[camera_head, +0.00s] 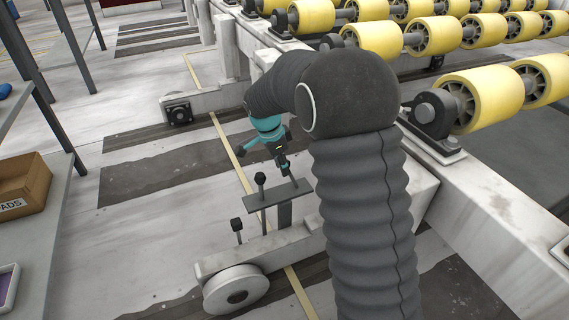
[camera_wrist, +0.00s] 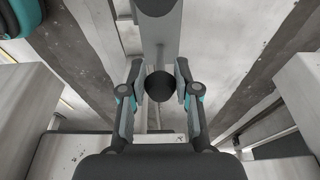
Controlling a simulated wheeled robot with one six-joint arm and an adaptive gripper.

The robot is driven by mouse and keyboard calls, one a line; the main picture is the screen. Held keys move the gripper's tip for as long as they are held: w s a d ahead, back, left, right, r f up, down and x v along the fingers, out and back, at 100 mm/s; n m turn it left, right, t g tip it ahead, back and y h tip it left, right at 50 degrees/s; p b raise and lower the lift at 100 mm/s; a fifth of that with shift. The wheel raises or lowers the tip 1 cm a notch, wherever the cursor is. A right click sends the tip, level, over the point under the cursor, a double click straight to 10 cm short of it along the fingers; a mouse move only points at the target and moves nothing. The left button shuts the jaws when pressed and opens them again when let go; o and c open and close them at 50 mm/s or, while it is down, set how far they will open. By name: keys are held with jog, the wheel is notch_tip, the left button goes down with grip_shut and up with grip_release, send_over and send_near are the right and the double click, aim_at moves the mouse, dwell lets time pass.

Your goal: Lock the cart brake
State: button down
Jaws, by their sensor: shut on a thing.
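My gripper (camera_head: 282,163) reaches down to a grey slotted plate (camera_head: 262,198) on a post of the white cart frame. In the wrist view its two fingers (camera_wrist: 160,74) stand on either side of a round black knob (camera_wrist: 160,89) and are shut on it. The knob tops a thin lever. A second black-knobbed lever (camera_head: 261,179) stands upright at the plate's other end; its knob shows at the top of the wrist view (camera_wrist: 157,4). A third, shorter black-knobbed lever (camera_head: 237,226) stands lower, near a white wheel (camera_head: 236,289). In the head view the held knob is mostly hidden by my fingers.
A conveyor with yellow rollers (camera_head: 435,36) runs along the right and back. A grey table (camera_head: 42,235) with a cardboard box (camera_head: 22,188) stands at the left. A second wheel (camera_head: 178,112) is farther back. The floor between table and frame is clear.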

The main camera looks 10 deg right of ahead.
jog(key=shift+s+a+f, duration=0.15)
jog(key=shift+a+f, duration=0.05)
jog(key=shift+a, duration=0.1)
jog(key=c, duration=0.9)
grip_release()
jog(key=shift+a, duration=0.15)
jog(key=shift+o, duration=0.3)
jog(key=shift+d+r, duration=0.1)
jog(key=shift+d, duration=0.2)
jog(key=v, duration=1.2)
